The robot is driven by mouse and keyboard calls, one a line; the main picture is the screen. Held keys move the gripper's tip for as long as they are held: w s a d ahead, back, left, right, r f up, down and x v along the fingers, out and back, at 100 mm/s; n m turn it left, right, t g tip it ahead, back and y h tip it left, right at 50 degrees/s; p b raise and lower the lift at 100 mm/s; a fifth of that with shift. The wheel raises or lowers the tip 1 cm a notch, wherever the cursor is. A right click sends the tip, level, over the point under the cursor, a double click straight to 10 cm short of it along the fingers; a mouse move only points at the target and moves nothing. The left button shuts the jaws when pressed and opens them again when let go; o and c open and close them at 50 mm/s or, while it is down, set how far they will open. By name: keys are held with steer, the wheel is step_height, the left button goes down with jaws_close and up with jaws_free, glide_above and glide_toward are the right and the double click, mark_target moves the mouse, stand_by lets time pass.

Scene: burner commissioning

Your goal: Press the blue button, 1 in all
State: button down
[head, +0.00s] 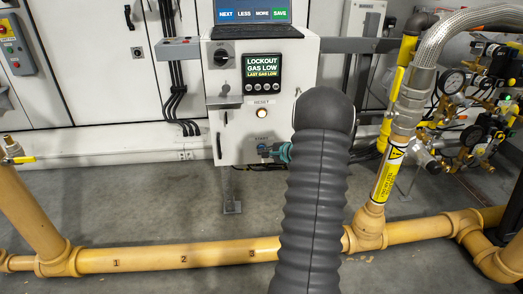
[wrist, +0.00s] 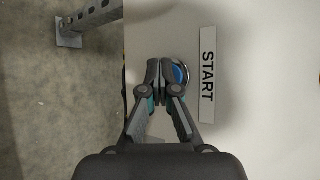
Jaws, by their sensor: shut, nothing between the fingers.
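The blue button (wrist: 181,75) shows in the wrist view as a round blue cap in a shiny ring, beside the START label (wrist: 207,75). My gripper (wrist: 160,68) is shut and empty, and its fingertips cover the button's left part. I cannot tell whether they touch it. In the head view my gripper (head: 264,152) is at the lower front of the white control cabinet (head: 233,137), just under the START label. The button itself cannot be made out there, behind the fingers.
A lit RESET button (head: 262,113), a black display (head: 262,73) and a rotary switch (head: 221,57) are on the cabinet above my gripper. A yellow pipe (head: 180,256) runs low across the front. A braided hose (head: 430,50) and gauges stand at the right.

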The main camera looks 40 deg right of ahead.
steer(key=shift+s+a, duration=0.4)
steer(key=shift+s, duration=0.3)
steer(key=s+a, duration=0.1)
steer(key=s, duration=0.2)
steer(key=s+a, duration=0.1)
steer(key=shift+s+a, duration=0.15)
steer(key=shift+a, duration=0.15)
stand_by(0.9)
